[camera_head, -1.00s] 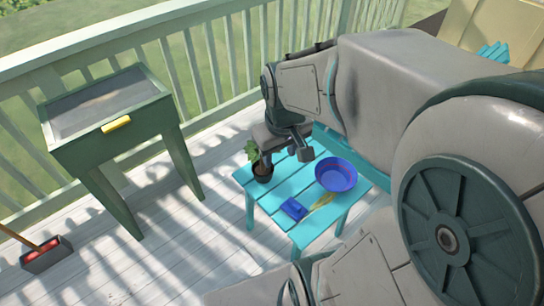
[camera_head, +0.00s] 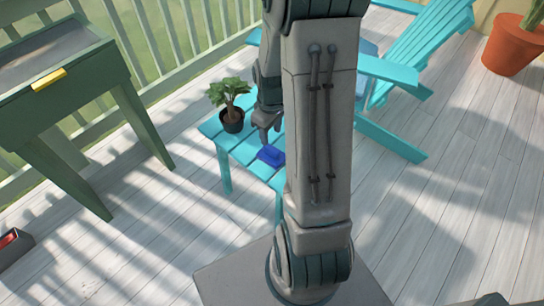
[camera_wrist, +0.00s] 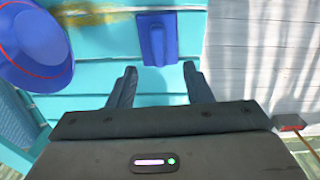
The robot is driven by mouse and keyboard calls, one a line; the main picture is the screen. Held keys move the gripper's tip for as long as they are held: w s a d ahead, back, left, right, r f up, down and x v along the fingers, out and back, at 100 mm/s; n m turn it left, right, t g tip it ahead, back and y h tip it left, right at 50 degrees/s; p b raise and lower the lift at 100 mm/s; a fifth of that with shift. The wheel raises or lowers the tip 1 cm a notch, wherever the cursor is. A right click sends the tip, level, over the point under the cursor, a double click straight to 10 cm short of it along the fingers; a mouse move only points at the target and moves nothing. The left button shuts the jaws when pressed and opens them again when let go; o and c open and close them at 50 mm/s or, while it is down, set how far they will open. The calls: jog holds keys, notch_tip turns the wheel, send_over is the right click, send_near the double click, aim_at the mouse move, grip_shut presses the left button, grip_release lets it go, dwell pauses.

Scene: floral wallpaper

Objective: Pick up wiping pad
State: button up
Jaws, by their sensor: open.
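The wiping pad (camera_head: 271,156) is a small blue block with a raised handle, lying on the turquoise slatted table (camera_head: 246,150). In the wrist view the pad (camera_wrist: 157,38) lies just beyond my fingertips, roughly centred between them and near the table's edge. My gripper (camera_head: 266,128) is above the table, beside the pad, pointing down. In the wrist view my gripper (camera_wrist: 158,68) is open and empty, with its two dark fingers apart.

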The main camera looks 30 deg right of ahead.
aim_at(272, 148)
notch_tip(272, 148, down, 8)
jog(key=b, duration=0.2)
jog(key=shift+s+d+f+b, duration=0.1)
jog(key=shift+d+f+b, duration=0.05)
jog(key=shift+f+b, duration=0.15)
jog(key=shift+r, duration=0.15)
grip_shut()
